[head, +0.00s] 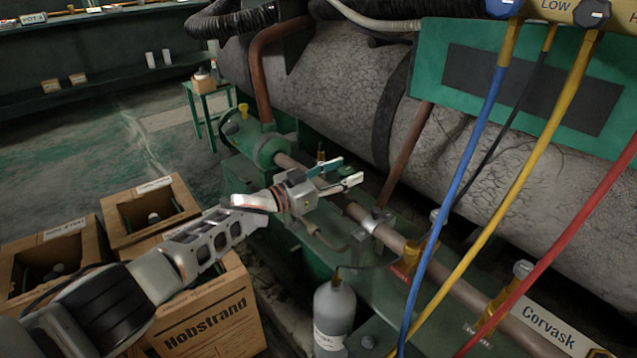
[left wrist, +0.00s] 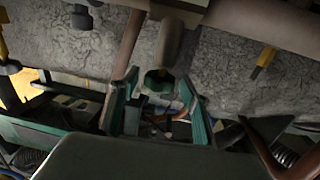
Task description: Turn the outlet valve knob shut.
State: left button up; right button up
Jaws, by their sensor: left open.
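My left gripper (head: 348,171) is open, its two green-padded fingers spread and empty above the copper pipe (head: 393,238) in the head view. Two valves with pale round tops stand along this pipe to the right of the gripper: a nearer one (head: 523,270) and a farther one (head: 437,216). Their labels are too small to read, so I cannot tell which is the outlet valve. In the left wrist view, the open fingers (left wrist: 160,118) frame a dark green rounded part (left wrist: 158,82) beyond them. I cannot tell whether it is a knob. My right gripper is not in view.
A grey cylinder (head: 334,312) stands below the pipe. Blue (head: 466,160), yellow (head: 520,185) and red (head: 570,235) hoses hang at the right. Cardboard boxes (head: 210,310) stand at the lower left, and a large grey tank (head: 330,85) lies behind the pipe.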

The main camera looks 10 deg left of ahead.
pick_arm(q)
jog(key=v, duration=1.1)
jog(key=shift+s, duration=0.2)
jog(key=d+r+n+t+y+p, duration=0.2)
jog(key=d+r+t+p, duration=0.1)
jog(key=d, duration=0.2)
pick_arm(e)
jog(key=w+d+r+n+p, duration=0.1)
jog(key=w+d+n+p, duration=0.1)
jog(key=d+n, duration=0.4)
pick_arm(q)
jog(key=w+d+f+n+y+b, duration=0.1)
jog(key=w+d+f+n+t+y+b, duration=0.1)
jog(key=w+y, duration=0.1)
jog(key=w+d+f+n+y+b, duration=0.1)
jog(key=w, duration=0.1)
jog(key=shift+w+f+t+b, duration=0.2)
jog(key=shift+f+t+b, duration=0.1)
jog(key=shift+t, duration=0.1)
jog(key=shift+w+r, duration=0.2)
jog(key=shift+r, duration=0.05)
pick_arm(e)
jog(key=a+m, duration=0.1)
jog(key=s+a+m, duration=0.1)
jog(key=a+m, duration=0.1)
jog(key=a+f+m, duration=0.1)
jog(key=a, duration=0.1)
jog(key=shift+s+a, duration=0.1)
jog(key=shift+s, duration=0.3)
